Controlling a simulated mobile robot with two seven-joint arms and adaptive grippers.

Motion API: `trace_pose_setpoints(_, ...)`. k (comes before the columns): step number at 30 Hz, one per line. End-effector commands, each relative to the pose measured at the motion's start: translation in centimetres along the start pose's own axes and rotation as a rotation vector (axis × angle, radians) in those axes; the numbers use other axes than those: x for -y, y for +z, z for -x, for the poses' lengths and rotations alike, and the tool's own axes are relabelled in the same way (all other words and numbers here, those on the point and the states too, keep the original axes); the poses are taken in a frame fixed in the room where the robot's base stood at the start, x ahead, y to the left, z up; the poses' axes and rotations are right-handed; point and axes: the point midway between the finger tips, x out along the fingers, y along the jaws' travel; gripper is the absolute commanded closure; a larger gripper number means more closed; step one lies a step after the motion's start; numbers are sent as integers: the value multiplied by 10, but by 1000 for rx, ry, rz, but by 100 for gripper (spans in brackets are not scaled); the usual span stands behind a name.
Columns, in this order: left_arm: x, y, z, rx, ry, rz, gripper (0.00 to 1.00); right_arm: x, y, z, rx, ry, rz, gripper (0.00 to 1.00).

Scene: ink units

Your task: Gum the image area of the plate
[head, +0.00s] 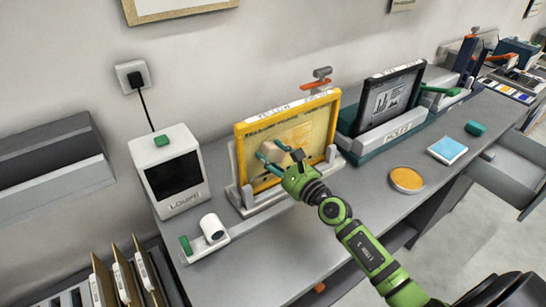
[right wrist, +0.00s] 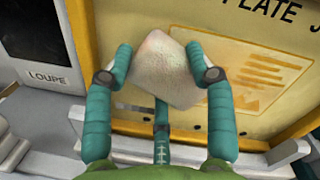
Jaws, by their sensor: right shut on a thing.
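The plate is a yellow framed panel (head: 330,118) upright in a grey stand on the bench, left of centre in the head view. Its image area, an orange-brown rectangle with faint lines, shows in the right wrist view (right wrist: 265,82). My right gripper (head: 279,155) is in front of the plate's lower left part. It is shut on a pale, sponge-like block (right wrist: 160,70), held between teal fingers. The block overlaps the left side of the plate in the right wrist view; I cannot tell whether it touches the plate. My left gripper is not in view.
A white box labelled LOUPE (head: 181,195) stands left of the plate. A dark framed panel (head: 388,102) stands to its right. A round orange dish (head: 407,179), a blue pad (head: 447,150) and a teal block (head: 475,128) lie farther right.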

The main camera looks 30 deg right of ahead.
Motion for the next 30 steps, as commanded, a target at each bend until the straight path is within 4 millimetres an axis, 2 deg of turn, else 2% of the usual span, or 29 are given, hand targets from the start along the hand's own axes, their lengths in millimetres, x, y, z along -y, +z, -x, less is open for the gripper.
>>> trace_pose_setpoints(9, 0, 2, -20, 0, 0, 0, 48, 18, -21, 2, -1, -1, 3, 71)
trace_pose_setpoints(17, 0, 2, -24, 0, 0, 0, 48, 27, -26, 3, -1, -1, 3, 71)
trace_pose_setpoints(25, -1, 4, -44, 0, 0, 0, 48, 41, -43, 5, -2, -1, 4, 71)
trace_pose_setpoints(30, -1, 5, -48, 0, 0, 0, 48, 50, -47, 6, -1, -1, 2, 71)
